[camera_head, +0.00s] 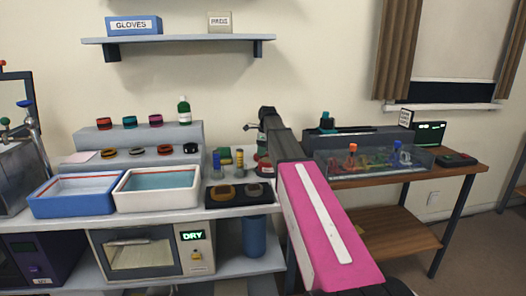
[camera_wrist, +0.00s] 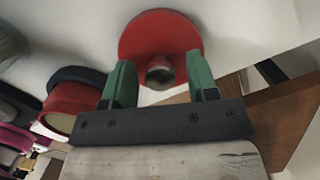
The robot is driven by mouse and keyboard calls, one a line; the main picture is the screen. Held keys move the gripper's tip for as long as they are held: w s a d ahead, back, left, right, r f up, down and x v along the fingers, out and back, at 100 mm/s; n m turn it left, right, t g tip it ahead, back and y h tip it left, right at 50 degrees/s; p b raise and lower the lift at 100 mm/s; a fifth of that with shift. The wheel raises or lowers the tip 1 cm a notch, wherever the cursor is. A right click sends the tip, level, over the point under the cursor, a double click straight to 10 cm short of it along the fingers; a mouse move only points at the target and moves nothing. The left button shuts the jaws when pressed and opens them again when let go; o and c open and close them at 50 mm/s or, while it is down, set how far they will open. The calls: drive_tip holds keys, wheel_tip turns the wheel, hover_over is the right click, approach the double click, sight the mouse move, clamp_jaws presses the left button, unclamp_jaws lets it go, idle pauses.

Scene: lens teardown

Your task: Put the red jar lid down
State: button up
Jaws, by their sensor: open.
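The red jar lid (camera_wrist: 160,32) is a round disc with a metal knob, seen in the wrist view. It appears to lie on the pale bench top (camera_wrist: 240,25), knob toward my camera. My gripper (camera_wrist: 160,68) is open, its green fingers apart on either side of the knob. I cannot tell whether either finger touches it. A red jar-like thing (camera_wrist: 72,103) with a dark rim stands to the left of the fingers. In the head view my arm hides most of this spot.
A blue-rimmed tray (camera_head: 70,209), a white tray (camera_head: 155,200) and a dark mat (camera_head: 238,204) with rings are left of my arm. A stepped shelf (camera_head: 190,133) holds coloured rings. A wooden table (camera_head: 440,172) with a clear bin (camera_head: 375,160) stands right.

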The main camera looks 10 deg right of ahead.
wheel_tip(320, 180, up, 12)
drive_tip(key=d, duration=0.1)
drive_tip(key=shift+s+d, duration=0.15)
drive_tip(key=shift+s, duration=0.15)
drive_tip(key=shift+s, duration=0.1)
idle(0.3)
